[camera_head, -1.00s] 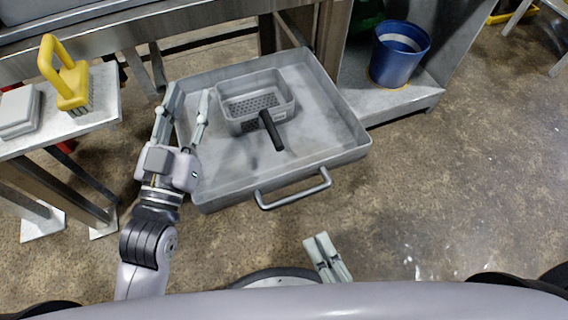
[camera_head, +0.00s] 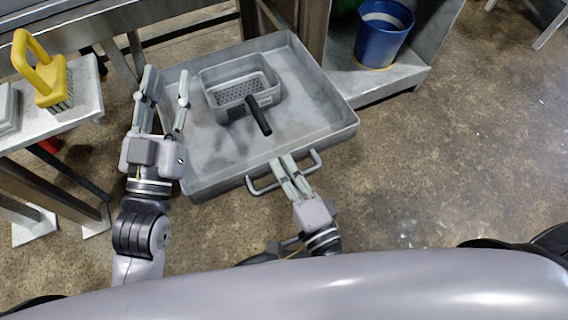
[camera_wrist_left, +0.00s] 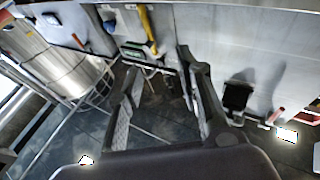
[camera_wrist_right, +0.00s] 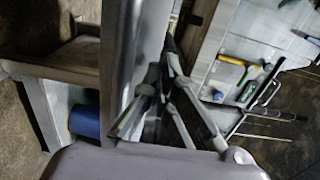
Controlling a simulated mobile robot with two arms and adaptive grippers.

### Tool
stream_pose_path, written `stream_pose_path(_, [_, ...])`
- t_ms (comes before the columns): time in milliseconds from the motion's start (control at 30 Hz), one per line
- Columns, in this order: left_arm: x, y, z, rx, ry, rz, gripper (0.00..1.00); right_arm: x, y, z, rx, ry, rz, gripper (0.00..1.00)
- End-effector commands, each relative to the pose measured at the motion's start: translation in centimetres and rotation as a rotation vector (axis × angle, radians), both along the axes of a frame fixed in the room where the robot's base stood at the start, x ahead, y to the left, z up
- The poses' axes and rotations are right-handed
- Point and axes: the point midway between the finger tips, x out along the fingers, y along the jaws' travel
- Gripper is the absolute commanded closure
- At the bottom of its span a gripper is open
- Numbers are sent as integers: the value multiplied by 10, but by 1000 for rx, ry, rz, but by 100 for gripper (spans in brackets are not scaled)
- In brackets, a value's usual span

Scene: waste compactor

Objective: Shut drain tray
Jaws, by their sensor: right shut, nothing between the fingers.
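The grey drain tray (camera_head: 310,118) is pulled out from under the metal counter. Its bar handle (camera_head: 262,189) is on the front wall, facing me. A perforated basket (camera_head: 228,100) with a black handle (camera_head: 258,115) sits in the tray. My left gripper (camera_head: 164,85) is open and empty, at the tray's left wall; whether it touches the wall I cannot tell. My right gripper (camera_head: 282,160) is shut and empty, its fingertips by the tray's front wall at the handle. Contact with the handle is unclear. In the right wrist view the fingers (camera_wrist_right: 150,95) show close up.
A side table (camera_head: 85,95) at the left carries a yellow brush (camera_head: 45,75). A blue bucket (camera_head: 383,35) stands on a low shelf (camera_head: 400,75) right of the tray. The counter's legs flank the tray's back. The floor to the right is clear.

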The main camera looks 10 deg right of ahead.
Motion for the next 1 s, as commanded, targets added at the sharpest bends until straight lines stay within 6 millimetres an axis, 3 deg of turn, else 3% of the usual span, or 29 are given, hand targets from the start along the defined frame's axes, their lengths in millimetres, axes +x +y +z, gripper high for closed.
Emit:
stream_pose_path(567, [2,0,-6,13,44,2,67,6,2,0,-1,0,-1,100])
stream_pose_path(767, [8,5,-42,67,248,14,67,19,6,3,-2,-3,-1,100])
stream_pose_path(1000, [-10,21,-118,171,661,40,67,50,16,4,-2,-4,-1,100])
